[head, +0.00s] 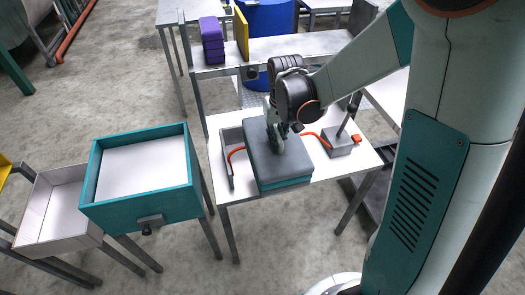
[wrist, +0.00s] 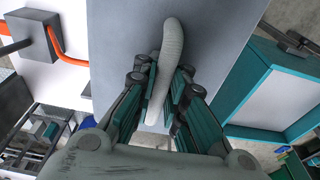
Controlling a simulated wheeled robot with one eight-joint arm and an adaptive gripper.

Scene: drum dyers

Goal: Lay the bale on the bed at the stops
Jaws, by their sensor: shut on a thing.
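A grey-topped press (head: 262,168) with a teal lower layer (head: 285,186) sits on a white table. The bed's stops cannot be made out. My gripper (head: 276,148) points down at the press's grey top. In the wrist view my gripper (wrist: 162,75) is shut on a pale curved handle (wrist: 172,42) that stands on this grey top. A purple ribbed stack (head: 212,40), which looks like the bale, stands upright on the rear bench, apart from my gripper.
A yellow board (head: 241,33) stands beside the purple stack. A grey box with a lever (head: 338,142) and orange hoses flank the press. A teal-rimmed tray (head: 145,211) and a shallow pale tray (head: 28,230) are at the left. Bare floor lies at the front.

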